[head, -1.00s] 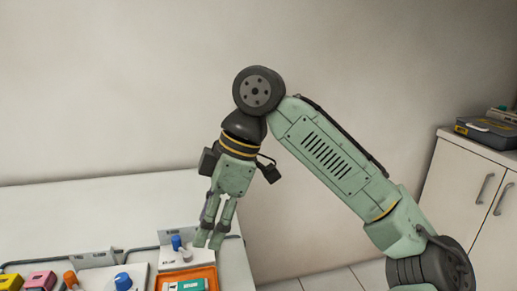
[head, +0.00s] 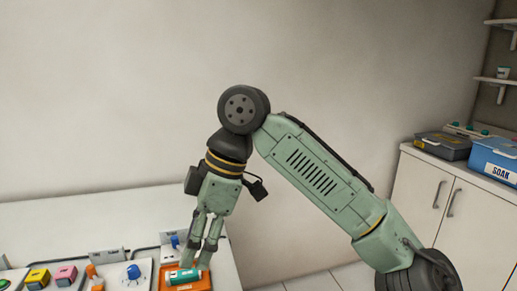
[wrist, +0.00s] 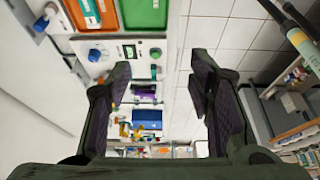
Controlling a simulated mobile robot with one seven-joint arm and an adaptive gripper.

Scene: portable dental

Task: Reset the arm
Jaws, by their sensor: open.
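My arm is bent at the elbow, with my gripper (head: 198,256) pointing down over the right end of the white counter. The fingers are apart, with nothing held between them. In the head view the fingertips overlap an orange tray (head: 208,281) holding a teal-green item (head: 184,276); I cannot tell how high they are above it. In the wrist view my gripper (wrist: 160,85) is wide open, and the equipment and floor show beyond the fingers.
Yellow (head: 38,277) and pink (head: 66,274) blocks and a blue-knobbed device (head: 133,271) line the counter (head: 80,222). At right, a cabinet (head: 415,190) carries a dark case (head: 442,145) and a blue box marked SOAK (head: 497,158). The wall behind is bare.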

